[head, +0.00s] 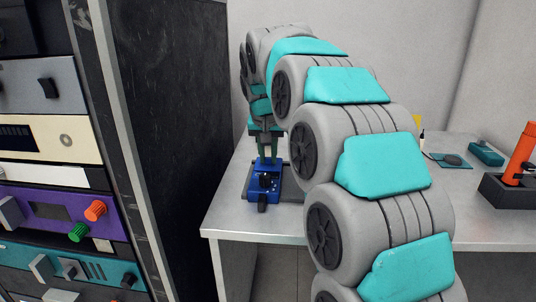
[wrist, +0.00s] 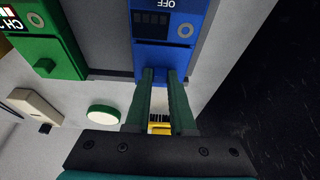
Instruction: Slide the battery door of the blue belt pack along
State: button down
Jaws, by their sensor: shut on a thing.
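The blue belt pack (head: 259,190) stands near the left end of the grey table, with black knobs on its near face. In the wrist view it (wrist: 162,28) shows a dark display window, a round ring and "OFF" lettering. My gripper (head: 266,156) reaches it from behind and above. In the wrist view the two dark green fingers (wrist: 164,74) are close together and shut on a blue part at the pack's lower edge. I cannot tell whether this part is the battery door, as the fingers cover the contact.
A green unit (wrist: 45,50) and a cream box (wrist: 33,107) show in the wrist view beside a white round piece (wrist: 103,114). A tall equipment rack (head: 45,130) is at the left. An orange-handled tool (head: 522,150) stands at the right of the table (head: 225,210).

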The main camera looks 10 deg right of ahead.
dwell(0.5)
jog(key=shift+w+d+f+p, duration=0.1)
jog(key=shift+w+d+p, duration=0.2)
jog(key=shift+w, duration=0.8)
jog(key=shift+w+d+p, duration=0.25)
jog(key=shift+w+d, duration=0.15)
jog(key=shift+w, duration=0.7)
jog(key=shift+w+d+f+p, duration=0.1)
jog(key=shift+w+d+p, duration=0.2)
jog(key=shift+w, duration=0.8)
jog(key=c, duration=0.7)
grip_release()
jog(key=shift+s+r, duration=0.1)
jog(key=shift+r, duration=0.05)
